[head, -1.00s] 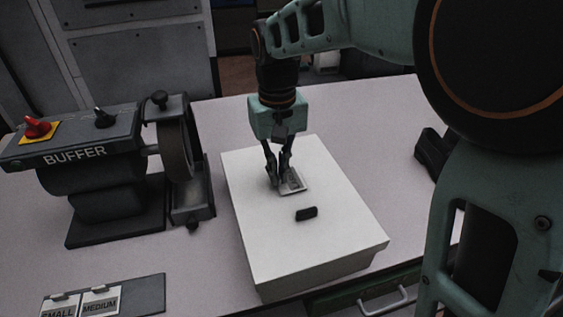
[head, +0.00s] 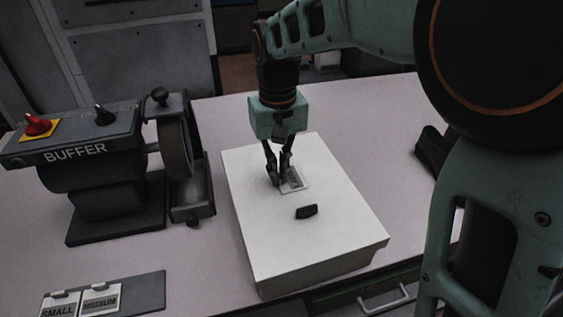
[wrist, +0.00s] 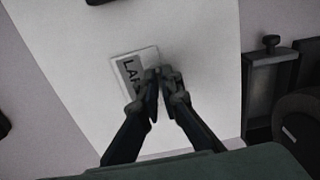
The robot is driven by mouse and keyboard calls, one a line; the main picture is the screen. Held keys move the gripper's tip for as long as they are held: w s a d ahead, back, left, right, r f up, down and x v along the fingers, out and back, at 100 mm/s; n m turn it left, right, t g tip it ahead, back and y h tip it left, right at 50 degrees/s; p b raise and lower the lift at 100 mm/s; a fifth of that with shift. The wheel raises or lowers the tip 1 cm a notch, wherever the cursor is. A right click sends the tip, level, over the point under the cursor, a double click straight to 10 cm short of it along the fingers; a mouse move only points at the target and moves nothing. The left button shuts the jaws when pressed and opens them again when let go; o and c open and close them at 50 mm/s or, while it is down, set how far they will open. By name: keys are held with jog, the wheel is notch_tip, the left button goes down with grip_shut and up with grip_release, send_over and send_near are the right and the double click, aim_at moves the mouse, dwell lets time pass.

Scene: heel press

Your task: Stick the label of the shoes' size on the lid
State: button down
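The white shoe box lid (head: 335,232) faces up on the table. A pale label (head: 293,181) with dark print lies on or just above it, towards its far half. In the wrist view, the label (wrist: 128,70) shows the letters "LAR"; the rest is hidden by my fingers. My gripper (head: 279,180) points down at the label's edge. Its fingertips (wrist: 161,76) are close together at that edge and look shut on it; the exact grip is hidden. The label looks flat against the lid, but I cannot tell whether it touches everywhere.
A small dark block (head: 306,211) sits on the lid near the label. The buffer machine (head: 105,165) stands left of the box. A dark plate (head: 146,293) with SMALL and MEDIUM labels lies front left. A black object (head: 432,150) is at right.

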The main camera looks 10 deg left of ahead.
jog(key=shift+f, duration=0.15)
jog(key=c, duration=2.1)
grip_release()
jog(key=shift+o, duration=0.6)
jog(key=o, duration=0.4)
jog(key=shift+r+p, duration=2.9)
jog(key=shift+r, duration=0.7)
jog(key=shift+f, duration=0.1)
